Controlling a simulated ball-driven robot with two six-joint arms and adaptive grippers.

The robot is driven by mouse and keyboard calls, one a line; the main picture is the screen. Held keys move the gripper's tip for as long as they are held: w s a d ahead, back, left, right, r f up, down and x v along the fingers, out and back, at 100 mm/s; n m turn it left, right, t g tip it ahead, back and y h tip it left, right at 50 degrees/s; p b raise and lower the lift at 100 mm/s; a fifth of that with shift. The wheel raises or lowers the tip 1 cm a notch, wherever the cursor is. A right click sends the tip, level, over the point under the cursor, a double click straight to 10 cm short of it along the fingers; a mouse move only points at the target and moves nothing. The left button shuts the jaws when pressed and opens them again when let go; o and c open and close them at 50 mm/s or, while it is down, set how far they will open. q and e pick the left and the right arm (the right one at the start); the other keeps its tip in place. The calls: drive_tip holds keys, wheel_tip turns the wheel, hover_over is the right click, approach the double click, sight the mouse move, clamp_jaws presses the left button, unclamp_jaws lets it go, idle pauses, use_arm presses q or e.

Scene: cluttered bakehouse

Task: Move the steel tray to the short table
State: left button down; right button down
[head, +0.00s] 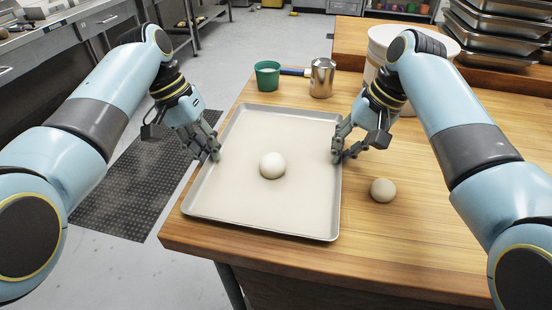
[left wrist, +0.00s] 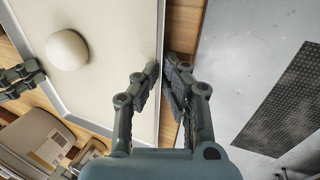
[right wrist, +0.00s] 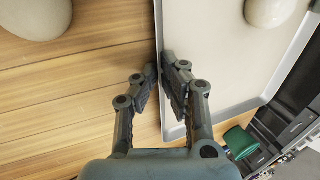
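The steel tray (head: 235,215) is shallow, with a pale inner surface and a thin raised rim. It lies flat on the wooden table, close to the table's left edge. A white dough ball (head: 272,165) sits near its middle. My left gripper (head: 214,152) has its fingers closed on either side of the tray's left rim; the left wrist view shows the rim between the fingertips (left wrist: 162,66). My right gripper (head: 338,155) is closed the same way on the right rim, also seen in the right wrist view (right wrist: 161,66). I cannot tell which surface is the short table.
A second dough ball (head: 383,190) lies right of the tray. A green cup (head: 267,76), a steel shaker (head: 322,78) and a white bucket (head: 378,50) stand behind it. Another wooden surface with stacked steel trays (head: 500,25) is at the back right. Floor and a dark mat (head: 130,190) lie left.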

use_arm(q)
drive_tip(key=shift+r, duration=0.1)
use_arm(e)
drive_tip(key=shift+r, duration=0.15)
